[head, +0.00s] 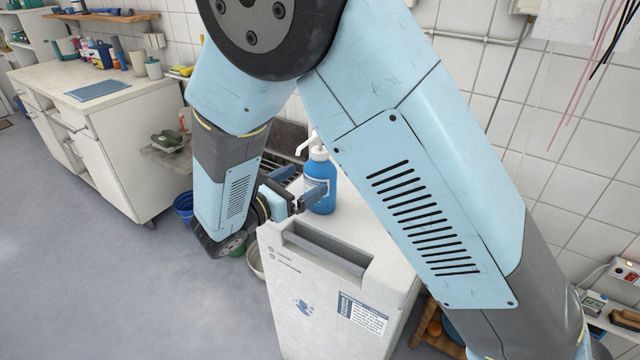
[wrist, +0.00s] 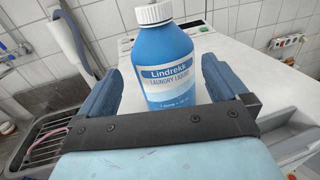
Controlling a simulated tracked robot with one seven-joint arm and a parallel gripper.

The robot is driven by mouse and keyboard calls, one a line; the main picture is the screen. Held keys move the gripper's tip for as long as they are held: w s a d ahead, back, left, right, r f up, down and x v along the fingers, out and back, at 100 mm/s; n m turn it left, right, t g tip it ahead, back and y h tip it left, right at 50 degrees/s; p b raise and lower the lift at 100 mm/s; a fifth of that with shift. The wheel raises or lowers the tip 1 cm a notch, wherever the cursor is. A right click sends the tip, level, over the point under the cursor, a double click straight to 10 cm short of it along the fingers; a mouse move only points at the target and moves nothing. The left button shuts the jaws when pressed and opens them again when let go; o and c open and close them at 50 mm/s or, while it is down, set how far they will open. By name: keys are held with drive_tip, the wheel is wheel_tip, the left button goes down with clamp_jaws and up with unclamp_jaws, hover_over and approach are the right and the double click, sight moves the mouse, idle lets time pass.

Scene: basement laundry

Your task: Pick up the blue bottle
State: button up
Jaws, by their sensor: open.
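The blue bottle (head: 320,185) stands upright on top of a white machine, with a white pump head and a pale label. In the wrist view the bottle (wrist: 163,65) shows a white collar and a label reading "Lindrekk Laundry Liquid". My gripper (head: 309,193) is at the bottle's side. In the wrist view its two blue fingers (wrist: 158,82) are open, with the bottle between and just beyond them. The bottle's base is hidden behind the gripper's dark crossbar in the wrist view. I cannot tell whether a finger touches the bottle.
The white machine (head: 290,300) has a recessed handle at its front edge. A white counter (head: 125,90) with a blue mat and containers stands at the left. A blue bucket (head: 184,207) is on the floor. A tiled wall is behind. Floor at left is clear.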

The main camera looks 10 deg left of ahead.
sight(320, 172)
drive_tip(key=shift+x, duration=2.9)
drive_tip(key=shift+d, duration=0.15)
drive_tip(key=shift+c, duration=0.5)
drive_tip(key=c, duration=1.3)
drive_tip(key=shift+r, duration=0.1)
